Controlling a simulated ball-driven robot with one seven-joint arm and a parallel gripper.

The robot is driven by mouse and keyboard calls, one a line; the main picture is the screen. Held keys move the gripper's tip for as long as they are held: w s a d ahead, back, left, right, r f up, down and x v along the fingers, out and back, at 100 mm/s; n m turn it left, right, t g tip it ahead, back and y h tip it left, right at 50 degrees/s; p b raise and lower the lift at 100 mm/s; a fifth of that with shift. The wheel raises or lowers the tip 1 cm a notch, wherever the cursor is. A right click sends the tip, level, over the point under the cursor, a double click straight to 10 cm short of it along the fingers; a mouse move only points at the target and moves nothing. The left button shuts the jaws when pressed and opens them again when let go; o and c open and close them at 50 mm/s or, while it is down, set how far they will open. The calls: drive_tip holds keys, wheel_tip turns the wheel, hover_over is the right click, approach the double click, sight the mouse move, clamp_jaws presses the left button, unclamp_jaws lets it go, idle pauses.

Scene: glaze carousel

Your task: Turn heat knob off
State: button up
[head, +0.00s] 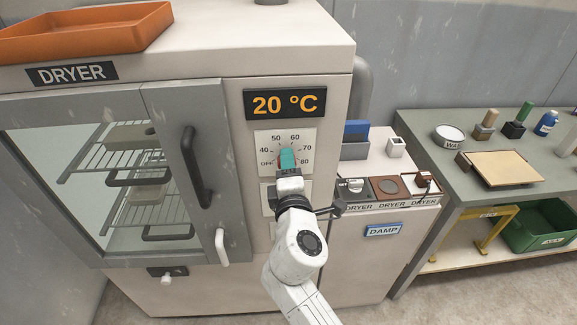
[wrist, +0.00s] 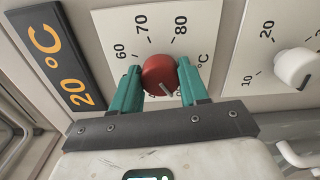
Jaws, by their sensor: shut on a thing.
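The heat knob (wrist: 160,72) is round and red, with a pale pointer line aimed down and slightly right in the wrist view. My gripper (wrist: 161,80) has its two teal fingers shut on the knob, one on each side. In the head view my gripper (head: 288,158) covers the knob at the middle of the white heat dial (head: 263,138). The dial reads OFF and 40 to 80. In the wrist view 60, 70 and 80 show; the mark at the pointer's end is hidden. The display (head: 285,104) above reads 20 °C.
A white knob (wrist: 298,68) sits on a neighbouring dial, close to my gripper. The dryer door (head: 185,150) is shut, with a dark handle (head: 195,168). At right stand a low cabinet (head: 372,250) with labelled spots and a grey worktable (head: 430,130) with small items.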

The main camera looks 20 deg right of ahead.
drive_tip(key=o, duration=1)
drive_tip(key=shift+o, duration=0.2)
drive_tip(key=shift+a, duration=0.1)
drive_tip(key=b+v, duration=0.2)
drive_tip(key=v, duration=0.8)
drive_tip(key=shift+s, duration=0.4)
drive_tip(key=shift+a, duration=0.1)
drive_tip(key=s+d+f+m+g, duration=0.85)
drive_tip(key=d+f, duration=0.35)
drive_tip(key=f, duration=0.2)
drive_tip(key=s+f+m+g+y, duration=0.2)
drive_tip(key=s+f+m+g, duration=0.2)
drive_tip(key=s, duration=0.5)
drive_tip(key=s+f+m+g+y, duration=0.3)
drive_tip(key=s+f, duration=0.3)
drive_tip(key=s, duration=0.4)
drive_tip(key=shift+a+f+m+g, duration=0.35)
drive_tip(key=shift+a+f, duration=0.05)
